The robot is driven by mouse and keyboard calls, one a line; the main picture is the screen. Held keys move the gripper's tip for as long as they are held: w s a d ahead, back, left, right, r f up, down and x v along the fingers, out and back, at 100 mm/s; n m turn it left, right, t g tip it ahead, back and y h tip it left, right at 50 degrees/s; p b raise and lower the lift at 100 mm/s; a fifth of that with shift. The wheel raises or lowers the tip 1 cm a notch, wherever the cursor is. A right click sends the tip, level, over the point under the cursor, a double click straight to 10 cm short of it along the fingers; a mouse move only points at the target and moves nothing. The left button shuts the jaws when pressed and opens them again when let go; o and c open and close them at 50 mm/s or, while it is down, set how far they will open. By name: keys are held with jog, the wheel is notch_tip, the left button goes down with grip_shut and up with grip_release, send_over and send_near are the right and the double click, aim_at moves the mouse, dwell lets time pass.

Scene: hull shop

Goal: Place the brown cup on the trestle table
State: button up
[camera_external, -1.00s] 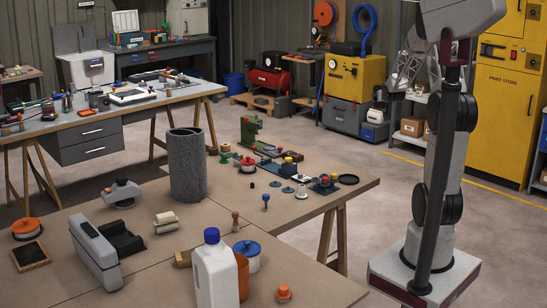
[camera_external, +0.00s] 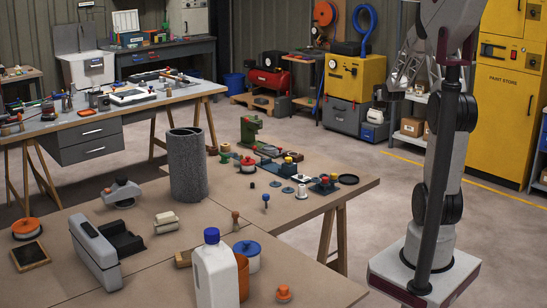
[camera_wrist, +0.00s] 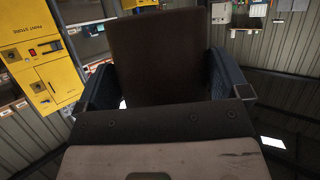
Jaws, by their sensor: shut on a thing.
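The brown cup (camera_wrist: 155,58) fills the middle of the wrist view, its dark wall between the two blue-grey fingers of my gripper (camera_wrist: 163,82). My gripper is shut on it. The cup's far side and inside are hidden. In the external view my arm rises at the right and leaves the top edge; I cannot make out the gripper or the held cup there. The near trestle table (camera_external: 180,238), with a brown top and wooden legs, fills the lower left. A second table on trestle legs (camera_external: 120,118), with grey drawers, stands behind it.
A yellow paint cabinet (camera_external: 512,110) stands behind my arm; open floor separates arm and table.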

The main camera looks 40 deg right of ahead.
jog(key=s+a+f+n+y, duration=0.4)
jog(key=s+a, duration=0.5)
jog(key=a, duration=0.5)
jog(key=s+a+f+n+t+y, duration=0.1)
jog(key=s+a+f+n+y, duration=0.3)
jog(key=s+a+f, duration=0.5)
jog(key=s+a+f+n+y, duration=0.4)
jog(key=s+a, duration=0.6)
jog(key=a, duration=1)
notch_tip(320, 180, down, 3)
jog(key=shift+s+a+r+n+t+y, duration=0.15)
jog(key=shift+s+n+t+y, duration=0.2)
jog(key=shift+y, duration=0.85)
jog(key=shift+w, duration=0.15)
jog(key=w+d, duration=0.1)
jog(key=w, duration=0.3)
jog(key=w+d+f, duration=0.1)
jog(key=w, duration=0.3)
jog(key=w+d, duration=0.2)
jog(key=w, duration=0.2)
jog(key=shift+w+d+f, duration=0.1)
jog(key=shift+w+f, duration=0.05)
jog(key=shift+w, duration=0.15)
